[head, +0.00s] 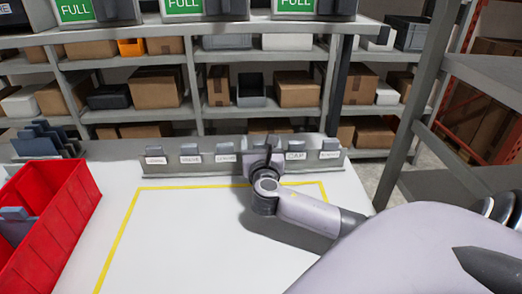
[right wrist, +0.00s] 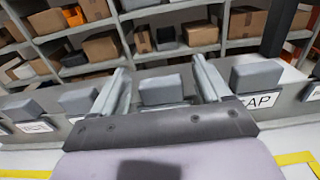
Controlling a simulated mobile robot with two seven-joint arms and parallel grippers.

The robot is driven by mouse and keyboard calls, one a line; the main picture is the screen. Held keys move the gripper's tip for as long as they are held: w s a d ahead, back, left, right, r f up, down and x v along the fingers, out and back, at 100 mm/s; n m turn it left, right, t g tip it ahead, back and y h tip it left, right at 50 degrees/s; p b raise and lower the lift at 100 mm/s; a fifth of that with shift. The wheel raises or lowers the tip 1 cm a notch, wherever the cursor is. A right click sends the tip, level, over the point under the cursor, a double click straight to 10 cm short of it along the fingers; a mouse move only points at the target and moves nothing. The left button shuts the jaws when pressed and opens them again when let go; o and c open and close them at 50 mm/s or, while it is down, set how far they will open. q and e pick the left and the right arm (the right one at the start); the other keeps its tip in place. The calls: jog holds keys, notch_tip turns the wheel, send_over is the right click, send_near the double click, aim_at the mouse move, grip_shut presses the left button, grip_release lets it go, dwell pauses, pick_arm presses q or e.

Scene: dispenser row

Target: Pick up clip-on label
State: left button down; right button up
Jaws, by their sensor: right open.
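Several grey clip-on labels with white name plates stand in a row on a grey rail (head: 110,165) at the table's back edge. One label (head: 296,153) reads "CAP"; it also shows at the right in the right wrist view (right wrist: 257,82). My right gripper (head: 268,141) is at the rail, just left of the CAP label. In the right wrist view its two fingers are open, with a grey label block (right wrist: 162,90) showing between them. The gripper body hides that label's plate, and I cannot tell whether the fingers touch it. My left gripper is not in view.
A red bin (head: 62,215) with a grey piece (head: 17,222) inside stands at the left. Grey upright pieces (head: 45,139) stand behind it. A yellow outline (head: 118,240) marks the mostly clear white table. Shelves with boxes stand behind.

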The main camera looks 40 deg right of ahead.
aim_at(261, 143)
jog(key=c, duration=1)
notch_tip(261, 143, up, 20)
jog(key=shift+r, duration=0.1)
